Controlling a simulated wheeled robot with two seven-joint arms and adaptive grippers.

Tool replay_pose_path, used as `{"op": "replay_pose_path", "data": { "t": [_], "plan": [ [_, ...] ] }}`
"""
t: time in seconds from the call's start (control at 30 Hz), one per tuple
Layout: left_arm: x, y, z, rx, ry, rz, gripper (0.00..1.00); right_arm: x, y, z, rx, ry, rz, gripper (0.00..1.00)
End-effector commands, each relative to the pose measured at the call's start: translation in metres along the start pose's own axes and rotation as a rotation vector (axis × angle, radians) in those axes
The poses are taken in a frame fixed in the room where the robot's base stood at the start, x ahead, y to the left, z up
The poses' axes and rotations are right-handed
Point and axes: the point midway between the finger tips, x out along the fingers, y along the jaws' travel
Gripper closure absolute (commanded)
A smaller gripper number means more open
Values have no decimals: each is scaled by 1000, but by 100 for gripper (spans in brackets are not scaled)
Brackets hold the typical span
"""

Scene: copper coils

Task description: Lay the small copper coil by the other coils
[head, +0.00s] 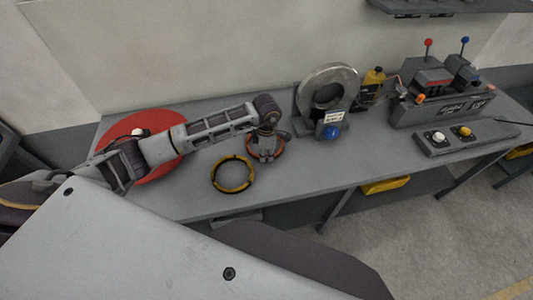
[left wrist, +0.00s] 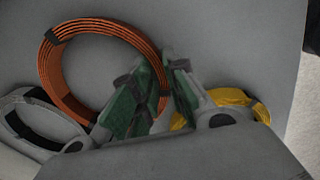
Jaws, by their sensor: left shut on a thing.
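The copper coil (head: 279,150) is a small orange ring on the bench, below my left gripper (head: 267,143). In the left wrist view the coil (left wrist: 72,32) shows ribbed windings and dark bands. The green-padded fingers of my left gripper (left wrist: 165,72) are shut on its near right edge. The coil looks flat, on or just above the bench; I cannot tell which. A yellow coil with black bands (head: 232,189) lies flat to its lower left, apart from it. It is partly hidden by a finger in the left wrist view (left wrist: 235,97). My right gripper is not in view.
A red disc (head: 118,129) lies on the bench's left end under my arm. A grey upright ring device (head: 309,93) with a blue button stands right of the coil. Farther right are a yellow-black object (head: 373,77) and a control box (head: 440,108). Bench before the ring device is clear.

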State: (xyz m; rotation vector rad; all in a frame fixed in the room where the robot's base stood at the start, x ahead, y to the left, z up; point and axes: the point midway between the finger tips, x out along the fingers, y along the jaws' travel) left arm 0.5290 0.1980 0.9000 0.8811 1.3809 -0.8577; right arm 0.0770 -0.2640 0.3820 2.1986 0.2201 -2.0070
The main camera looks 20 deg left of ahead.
Motion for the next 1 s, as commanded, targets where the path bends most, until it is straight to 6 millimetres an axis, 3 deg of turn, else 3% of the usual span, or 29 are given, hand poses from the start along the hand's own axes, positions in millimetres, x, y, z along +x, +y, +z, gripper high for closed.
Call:
{"op": "replay_pose_path", "data": {
  "t": [0.27, 0.3, 0.47, 1.0],
  "plan": [
    [0, 0, 1, 0, -2, 1, 100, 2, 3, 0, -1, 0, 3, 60],
    [1, 0, 0, 1, 0, 0, 82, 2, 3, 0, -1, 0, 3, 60],
    [1, 0, 0, 1, 0, 0, 64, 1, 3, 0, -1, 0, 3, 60],
    [-6, 0, 1, 1, -2, 1, 64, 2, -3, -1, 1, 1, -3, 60]
  ]
}}
